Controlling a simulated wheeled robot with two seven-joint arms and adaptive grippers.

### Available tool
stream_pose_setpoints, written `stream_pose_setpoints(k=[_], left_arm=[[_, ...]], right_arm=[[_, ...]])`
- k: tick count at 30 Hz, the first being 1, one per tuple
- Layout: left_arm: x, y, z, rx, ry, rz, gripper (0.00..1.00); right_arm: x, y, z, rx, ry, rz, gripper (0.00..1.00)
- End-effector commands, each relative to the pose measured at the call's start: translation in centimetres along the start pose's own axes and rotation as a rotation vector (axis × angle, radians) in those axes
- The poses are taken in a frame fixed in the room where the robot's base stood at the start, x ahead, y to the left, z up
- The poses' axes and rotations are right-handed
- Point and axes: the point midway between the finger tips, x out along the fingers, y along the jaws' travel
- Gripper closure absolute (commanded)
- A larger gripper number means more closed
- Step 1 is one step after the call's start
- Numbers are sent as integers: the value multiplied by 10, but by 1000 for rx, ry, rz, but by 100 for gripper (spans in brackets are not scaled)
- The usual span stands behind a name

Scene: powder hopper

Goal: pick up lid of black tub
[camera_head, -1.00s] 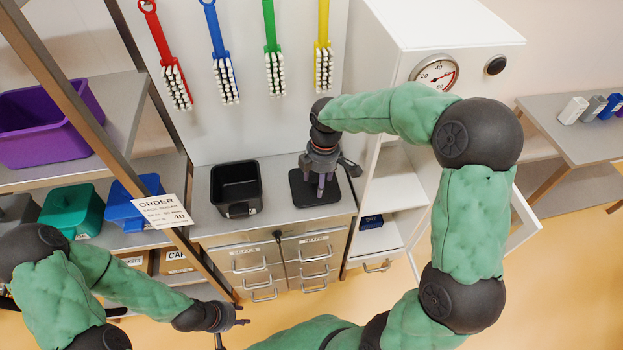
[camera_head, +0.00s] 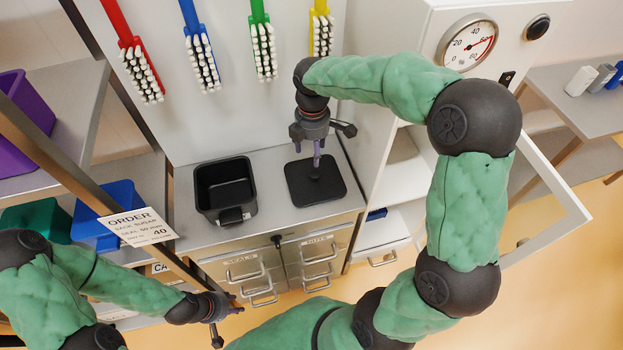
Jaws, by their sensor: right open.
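The black tub (camera_head: 246,207) stands open on the grey counter. Its lid (camera_head: 330,188), a flat black square with rounded corners and a small central knob (camera_head: 315,174), lies flat on the counter to the right of the tub. My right gripper (camera_head: 317,164) points down over the lid with its fingers just above or around the knob; I cannot tell whether they touch it. It is open. My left gripper (camera_head: 228,318) hangs low at the left, in front of the drawers and away from the tub and lid; its finger gap is unclear.
The counter (camera_head: 272,190) is bare between tub and lid. Drawers with handles are below it. Colored brushes hang on the panel behind. A shelf rack with an order card (camera_head: 138,227) stands left. A white cabinet with a gauge (camera_head: 467,44) and open door (camera_head: 560,195) stands right.

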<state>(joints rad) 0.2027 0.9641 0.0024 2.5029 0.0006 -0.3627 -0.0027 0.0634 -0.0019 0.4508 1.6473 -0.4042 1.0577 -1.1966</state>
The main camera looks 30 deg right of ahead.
Motion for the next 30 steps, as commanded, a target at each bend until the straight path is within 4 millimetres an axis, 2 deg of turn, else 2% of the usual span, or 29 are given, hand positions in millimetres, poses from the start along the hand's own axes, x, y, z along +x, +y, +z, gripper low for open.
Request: stream_pose_setpoints(k=[9, 17, 27, 30], left_arm=[[11, -4, 0, 0, 0, 0, 60], [14, -5, 0, 0, 0, 0, 60], [29, -10, -1, 0, 0, 0, 60], [30, -11, -1, 0, 0, 0, 60]], right_arm=[[44, -1, 0, 1, 0, -3, 38], [58, -2, 1, 1, 0, -2, 38], [101, -6, 6, 1, 0, -4, 38], [106, -5, 5, 1, 0, -2, 38]])
